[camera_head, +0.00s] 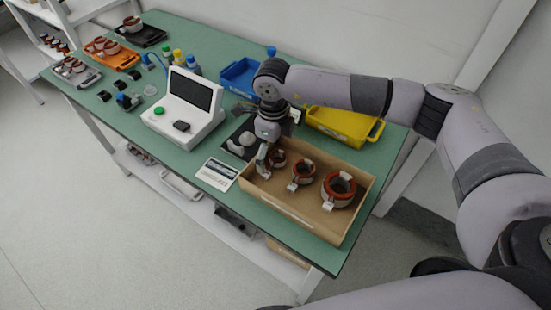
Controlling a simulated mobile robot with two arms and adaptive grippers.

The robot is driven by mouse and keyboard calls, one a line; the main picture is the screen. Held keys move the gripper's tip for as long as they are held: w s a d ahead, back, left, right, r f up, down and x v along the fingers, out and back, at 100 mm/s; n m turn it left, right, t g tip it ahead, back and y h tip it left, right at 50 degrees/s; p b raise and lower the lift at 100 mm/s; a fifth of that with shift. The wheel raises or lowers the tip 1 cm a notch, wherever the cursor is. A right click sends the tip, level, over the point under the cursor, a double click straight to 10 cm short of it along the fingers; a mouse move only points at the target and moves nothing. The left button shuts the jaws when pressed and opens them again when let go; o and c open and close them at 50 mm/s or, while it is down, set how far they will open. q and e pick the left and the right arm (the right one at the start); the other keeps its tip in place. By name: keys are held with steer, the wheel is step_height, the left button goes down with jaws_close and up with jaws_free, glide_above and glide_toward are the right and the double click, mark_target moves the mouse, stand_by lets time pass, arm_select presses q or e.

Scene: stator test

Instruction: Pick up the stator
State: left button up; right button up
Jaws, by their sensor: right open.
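Three stators, copper-red rings with pale bodies, stand in a row in a tan tray (290,205) at the near right of the table. The smallest stator (278,158) is at the left, the middle stator (302,173) is in the centre, and the largest stator (341,187) is at the right. My right gripper (262,163) points down at the left end of the tray, close beside the smallest stator, and is open. It partly hides that stator. Whether they touch cannot be told. My left gripper is not in view.
A white test device (186,105) with a dark screen stands left of the tray. A white label card (216,174) lies between them. A yellow bin (342,124) and a blue bin (240,76) are behind. More stators sit in an orange tray (108,53) at the far left.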

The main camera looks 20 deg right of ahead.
mark_target(274, 161)
steer(key=shift+f+p, duration=0.3)
steer(key=shift+f, duration=0.1)
step_height(274, 161, down, 4)
steer(key=shift+d+r+p, duration=0.1)
steer(key=shift+r+p, duration=0.05)
steer(key=shift+p, duration=0.5)
steer(key=shift+f, duration=0.3)
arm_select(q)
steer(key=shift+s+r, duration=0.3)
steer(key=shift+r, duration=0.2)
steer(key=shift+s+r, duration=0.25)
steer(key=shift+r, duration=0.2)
arm_select(e)
steer(key=c, duration=1.3)
steer(key=shift+r, duration=0.1)
steer(key=shift+c, duration=0.2)
